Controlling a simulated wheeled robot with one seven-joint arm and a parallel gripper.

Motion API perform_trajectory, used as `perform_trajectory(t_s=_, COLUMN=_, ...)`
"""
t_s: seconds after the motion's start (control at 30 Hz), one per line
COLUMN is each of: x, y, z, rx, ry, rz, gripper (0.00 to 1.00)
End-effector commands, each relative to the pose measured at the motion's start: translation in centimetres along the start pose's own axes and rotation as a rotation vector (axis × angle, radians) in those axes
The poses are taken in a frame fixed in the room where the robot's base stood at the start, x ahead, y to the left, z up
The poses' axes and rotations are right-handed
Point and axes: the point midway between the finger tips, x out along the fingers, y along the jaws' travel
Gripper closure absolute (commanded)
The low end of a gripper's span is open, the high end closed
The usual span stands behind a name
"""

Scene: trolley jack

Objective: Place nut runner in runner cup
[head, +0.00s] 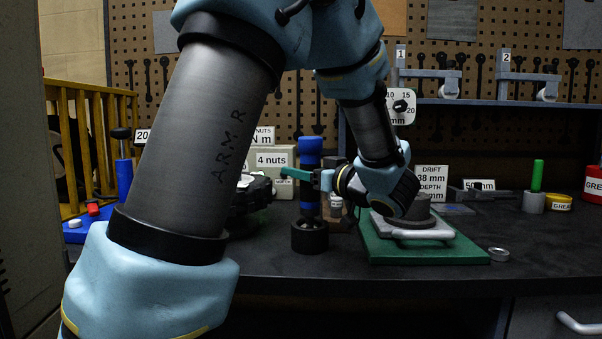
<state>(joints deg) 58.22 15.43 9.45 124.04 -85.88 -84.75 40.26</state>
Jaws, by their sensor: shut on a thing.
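One teal finger shows across the tool; the other is mostly hidden. The runner cup (310,239), a short black round holder on the bench, is directly under the tool. The tool's lower end meets the cup's mouth. I cannot tell how deep it sits or whether it touches the bottom.
Right of the cup, a green mat (430,248) bears a grey plate with a dark round part. A metal ring (499,255) lies beside it. A "4 nuts" box (270,160) stands behind. A green rod (537,175) stands far right. My arm hides the bench's left part.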

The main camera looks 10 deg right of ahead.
Motion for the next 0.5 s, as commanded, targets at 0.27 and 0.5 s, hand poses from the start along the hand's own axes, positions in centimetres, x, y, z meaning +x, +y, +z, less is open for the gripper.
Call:
perform_trajectory(t_s=0.27, x=0.01, y=0.01, z=-0.03, rx=-0.002, ry=0.002, rz=0.000, gripper=1.00)
perform_trajectory(t_s=0.5, x=0.00, y=0.00, z=0.34, rx=0.000, ry=0.000, rz=0.000, gripper=0.33)
